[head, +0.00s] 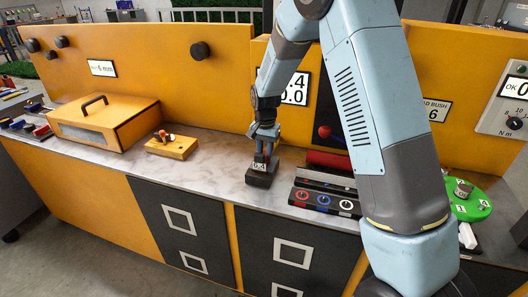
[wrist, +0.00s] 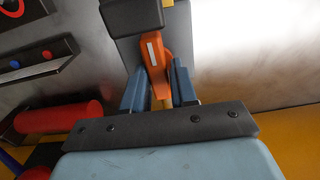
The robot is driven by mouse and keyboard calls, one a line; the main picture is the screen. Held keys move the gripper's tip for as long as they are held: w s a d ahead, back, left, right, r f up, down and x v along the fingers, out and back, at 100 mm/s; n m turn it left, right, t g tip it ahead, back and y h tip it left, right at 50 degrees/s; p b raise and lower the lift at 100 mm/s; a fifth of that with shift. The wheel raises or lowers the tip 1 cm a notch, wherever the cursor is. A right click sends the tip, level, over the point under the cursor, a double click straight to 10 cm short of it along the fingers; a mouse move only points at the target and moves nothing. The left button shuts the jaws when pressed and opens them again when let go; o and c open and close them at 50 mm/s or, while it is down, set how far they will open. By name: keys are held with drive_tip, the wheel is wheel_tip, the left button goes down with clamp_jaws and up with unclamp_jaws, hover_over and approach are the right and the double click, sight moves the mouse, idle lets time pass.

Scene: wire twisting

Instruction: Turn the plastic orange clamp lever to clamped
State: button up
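The orange clamp lever (wrist: 153,60) shows in the wrist view, with a pale stripe on its face. It hangs from a dark clamp body (wrist: 132,16) at the top. My gripper's two blue fingers (wrist: 158,88) stand on either side of the lever, close to it. I cannot tell whether they press on it. The lever is not distinguishable there, behind the fingers.
A control box with ringed buttons (head: 324,202) and a red cylinder (head: 328,160) stand right of the block. A wooden block with an orange part (head: 172,147) and a yellow case (head: 103,121) stand left. A green disc (head: 470,207) is far right. Bare grey benchtop (head: 222,158) lies left of my gripper.

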sight(265, 152)
drive_tip(key=o, duration=0.4)
drive_tip(key=shift+s, duration=0.1)
wheel_tip(265, 152, up, 14)
drive_tip(key=shift+f, duration=0.2)
idle(0.4)
